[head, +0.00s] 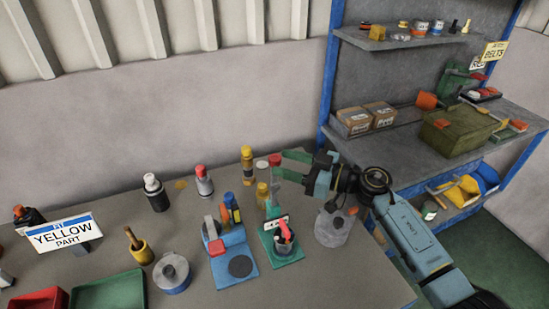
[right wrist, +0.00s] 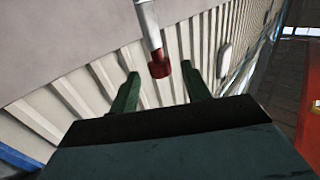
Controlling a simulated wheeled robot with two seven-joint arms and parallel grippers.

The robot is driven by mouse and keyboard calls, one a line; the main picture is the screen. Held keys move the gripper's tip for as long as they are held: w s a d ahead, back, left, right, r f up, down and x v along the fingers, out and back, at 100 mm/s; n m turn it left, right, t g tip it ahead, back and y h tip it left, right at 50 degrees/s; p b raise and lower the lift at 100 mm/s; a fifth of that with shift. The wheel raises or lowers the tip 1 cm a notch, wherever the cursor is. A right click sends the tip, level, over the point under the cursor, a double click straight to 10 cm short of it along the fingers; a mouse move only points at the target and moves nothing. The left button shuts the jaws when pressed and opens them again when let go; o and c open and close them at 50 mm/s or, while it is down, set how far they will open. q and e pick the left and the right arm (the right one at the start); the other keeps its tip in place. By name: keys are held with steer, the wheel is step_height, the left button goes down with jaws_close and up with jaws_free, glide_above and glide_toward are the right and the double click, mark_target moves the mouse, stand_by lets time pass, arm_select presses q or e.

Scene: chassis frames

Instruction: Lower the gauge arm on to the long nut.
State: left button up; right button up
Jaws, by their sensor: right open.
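My right gripper (head: 283,165) reaches in from the right, with its green fingers apart. A red knob (head: 275,159) shows at its fingertips, above a green upright (head: 272,196) on a green-based fixture (head: 292,254); I take this upright to be the raised gauge arm. In the right wrist view a grey rod with a red end (right wrist: 159,66) lies between the spread fingers (right wrist: 162,88), with gaps on both sides. A dark part with a red top (head: 283,238) stands on the fixture; I cannot tell whether it is the long nut. My left gripper is out of view.
A blue fixture (head: 236,268) stands close left of the green one. Bottles, including a yellow one (head: 247,166), stand behind. A grey round-topped part (head: 335,226) lies under my right forearm. Shelving (head: 400,140) stands at right. The front right bench is clear.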

mark_target(275, 157)
steer(key=shift+x, duration=1.9)
jaws_close()
